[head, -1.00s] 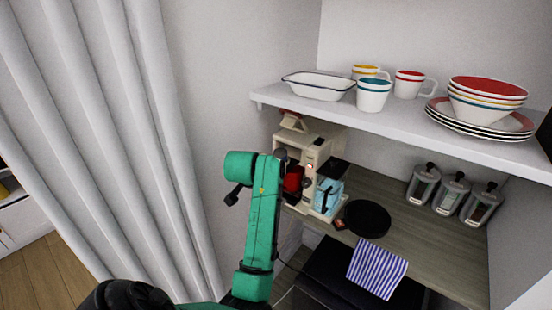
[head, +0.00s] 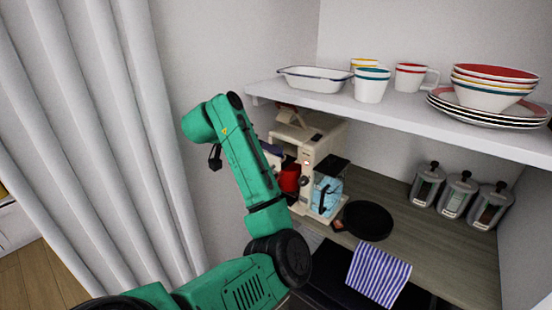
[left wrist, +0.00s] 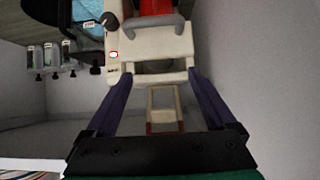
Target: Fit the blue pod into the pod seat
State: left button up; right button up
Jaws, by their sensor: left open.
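A cream coffee machine (head: 311,145) stands on the lower counter under the shelf; it also fills the top middle of the left wrist view (left wrist: 150,42). I cannot make out a blue pod or tell which part of the machine is the pod seat. A small cream frame with a red end (left wrist: 163,105) shows between my fingers; a similar raised part (head: 290,115) is on the machine's top. My left gripper (left wrist: 158,76) is open, its purple fingers apart, with nothing seen held. It is beside the machine, mostly hidden behind my arm in the head view.
A red container (head: 289,178) sits in the machine's front. A light blue item with a black handle (head: 325,197) stands beside it. A black round pan (head: 368,220), a striped cloth (head: 378,274) and jars (head: 457,194) are nearby. The shelf (head: 410,112) overhangs, carrying dishes.

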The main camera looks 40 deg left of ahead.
pick_arm(q)
jog(key=p+x, duration=0.2)
jog(key=x, duration=0.3)
jog(key=shift+w+d+f, duration=0.15)
jog(key=shift+w+f, duration=0.05)
jog(key=shift+w, duration=0.2)
jog(key=shift+w+f, duration=0.15)
jog(key=shift+f, duration=0.05)
grip_shut()
jog(key=shift+r, duration=0.1)
